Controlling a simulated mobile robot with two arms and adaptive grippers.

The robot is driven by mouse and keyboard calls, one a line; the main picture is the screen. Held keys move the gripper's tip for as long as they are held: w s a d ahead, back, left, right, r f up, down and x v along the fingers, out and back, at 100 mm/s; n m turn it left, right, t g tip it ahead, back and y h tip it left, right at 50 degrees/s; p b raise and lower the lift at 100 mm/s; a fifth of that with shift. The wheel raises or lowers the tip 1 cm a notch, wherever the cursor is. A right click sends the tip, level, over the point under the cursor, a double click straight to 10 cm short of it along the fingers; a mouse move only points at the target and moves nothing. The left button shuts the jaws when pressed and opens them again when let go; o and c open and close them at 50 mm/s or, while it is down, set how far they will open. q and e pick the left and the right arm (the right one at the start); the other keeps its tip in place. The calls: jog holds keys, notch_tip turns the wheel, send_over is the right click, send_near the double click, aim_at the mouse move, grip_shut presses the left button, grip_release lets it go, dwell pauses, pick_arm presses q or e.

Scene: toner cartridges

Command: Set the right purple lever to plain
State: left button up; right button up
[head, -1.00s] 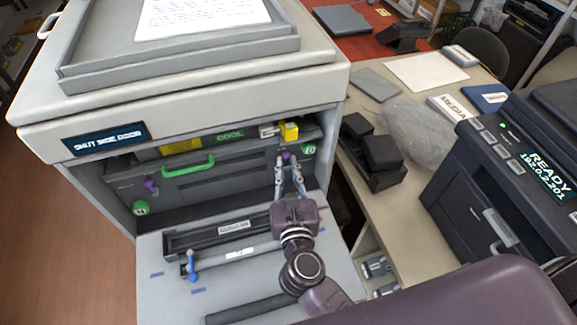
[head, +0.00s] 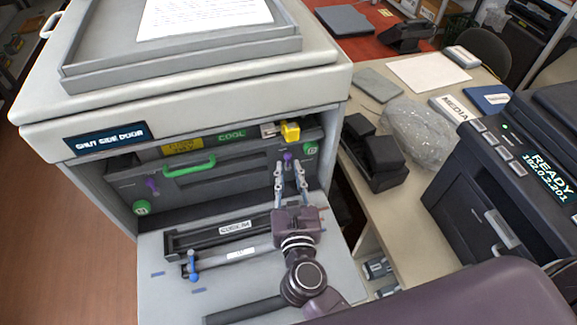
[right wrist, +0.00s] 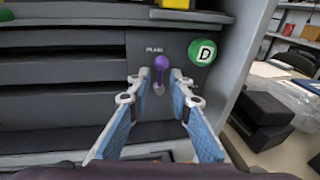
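The right purple lever (head: 288,157) is on the dark panel inside the open printer. In the right wrist view the lever (right wrist: 161,63) stands nearly upright, its round knob at the top, close to the PLAIN label (right wrist: 154,50). Another label to its lower right is mostly hidden by a finger. My right gripper (head: 290,165) is open in front of the lever. In the right wrist view, its blue-padded fingers (right wrist: 160,78) stand on both sides of the lever, with gaps; I cannot tell the depth exactly. My left gripper is out of view.
A second purple lever (head: 151,186) is at the panel's left, near a green handle (head: 188,165). A yellow latch (head: 290,131) sits above the right lever, a green D disc (right wrist: 202,52) beside it. The open side door (head: 160,290) lies below my gripper, with a blue-handled bar (head: 193,266).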

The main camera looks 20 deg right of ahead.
jog(key=s+a+r, duration=0.1)
jog(key=s, duration=0.9)
jog(key=shift+s+a, duration=0.15)
jog(key=shift+a, duration=0.15)
